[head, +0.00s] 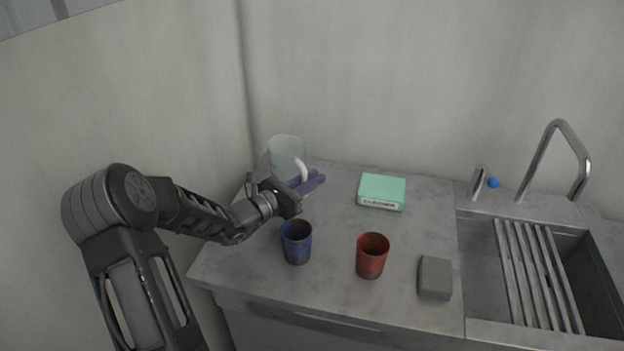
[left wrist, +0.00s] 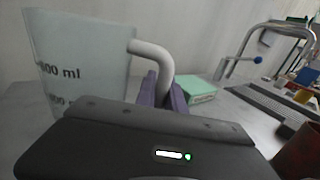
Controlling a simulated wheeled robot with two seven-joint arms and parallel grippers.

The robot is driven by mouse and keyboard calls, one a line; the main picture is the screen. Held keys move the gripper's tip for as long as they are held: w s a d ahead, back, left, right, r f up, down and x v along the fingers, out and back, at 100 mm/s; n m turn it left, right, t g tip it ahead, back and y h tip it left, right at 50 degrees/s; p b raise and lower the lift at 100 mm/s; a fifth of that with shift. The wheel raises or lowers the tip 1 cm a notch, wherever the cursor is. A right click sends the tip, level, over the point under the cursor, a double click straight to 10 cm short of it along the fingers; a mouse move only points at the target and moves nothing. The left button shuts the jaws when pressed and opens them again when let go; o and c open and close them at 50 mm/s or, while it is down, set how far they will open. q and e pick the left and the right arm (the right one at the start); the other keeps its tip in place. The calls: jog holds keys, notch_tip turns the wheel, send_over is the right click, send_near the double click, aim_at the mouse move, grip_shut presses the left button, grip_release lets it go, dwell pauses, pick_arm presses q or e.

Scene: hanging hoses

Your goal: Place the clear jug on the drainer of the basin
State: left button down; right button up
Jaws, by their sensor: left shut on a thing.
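The clear jug (head: 286,152) stands at the back left of the counter, with a white handle (head: 301,172) on its right side. In the left wrist view the jug (left wrist: 80,58) shows ml markings and looks upright. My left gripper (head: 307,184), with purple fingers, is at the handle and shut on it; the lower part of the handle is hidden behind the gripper. The basin (head: 480,270) is at the right, with a slatted drainer (head: 538,275) across its right part. The drainer is empty. My right gripper is not in view.
A blue cup (head: 297,243) stands just in front of my left gripper. A red cup (head: 371,256), a grey block (head: 435,278) and a green box (head: 381,191) are on the counter towards the basin. A tap (head: 560,160) rises behind the basin.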

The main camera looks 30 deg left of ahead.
pick_arm(q)
jog(key=shift+f, duration=0.15)
jog(key=c, duration=1.4)
grip_release()
jog(key=shift+c, duration=0.2)
jog(key=shift+s+a, duration=0.1)
jog(key=shift+s, duration=0.05)
jog(key=b+v, duration=0.1)
jog(key=v, duration=1)
jog(key=shift+s, duration=0.35)
